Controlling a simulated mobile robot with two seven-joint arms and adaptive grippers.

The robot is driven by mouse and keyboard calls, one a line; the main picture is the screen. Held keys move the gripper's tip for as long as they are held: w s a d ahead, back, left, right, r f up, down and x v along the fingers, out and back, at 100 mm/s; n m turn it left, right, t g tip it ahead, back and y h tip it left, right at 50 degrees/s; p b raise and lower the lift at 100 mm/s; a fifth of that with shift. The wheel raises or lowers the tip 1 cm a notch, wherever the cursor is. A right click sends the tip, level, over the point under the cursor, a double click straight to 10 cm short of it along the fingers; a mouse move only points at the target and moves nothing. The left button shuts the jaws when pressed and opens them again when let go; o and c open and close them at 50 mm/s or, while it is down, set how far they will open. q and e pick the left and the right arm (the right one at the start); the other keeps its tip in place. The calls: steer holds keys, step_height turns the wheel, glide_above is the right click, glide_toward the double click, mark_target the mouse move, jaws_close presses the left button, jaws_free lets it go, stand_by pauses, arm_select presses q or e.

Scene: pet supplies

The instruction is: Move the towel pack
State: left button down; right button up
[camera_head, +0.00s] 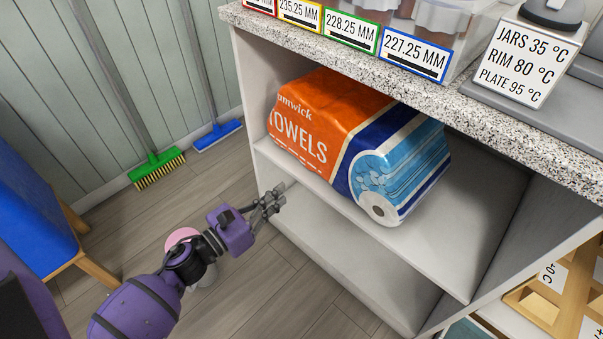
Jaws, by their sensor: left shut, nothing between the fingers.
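The towel pack (322,131), orange, white and blue with "TOWELS" printed on it, lies on the upper shelf (437,256) of a white open cabinet. Its blue end with a roll picture faces the front right and reaches close to the shelf's front edge. My left gripper (277,193) is in front of the cabinet, just below and left of the pack, near the shelf's front edge. It is shut and empty, and appears apart from the pack. My right gripper is not in view.
A speckled countertop (420,92) overhangs the pack, with labelled bins and a sign (522,62) on it. The lower shelf (330,235) is bare. A green broom (155,167) and a blue broom (216,134) lean on the wall. A blue seat (35,215) stands left.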

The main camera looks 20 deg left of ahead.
mark_target(324, 160)
arm_select(q)
steer(key=b+x, duration=0.1)
steer(key=x, duration=1.2)
steer(key=shift+w+d, duration=0.15)
steer(key=shift+w, duration=0.2)
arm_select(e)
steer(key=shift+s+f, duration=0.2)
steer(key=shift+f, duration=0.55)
arm_select(q)
steer(key=shift+r, duration=0.1)
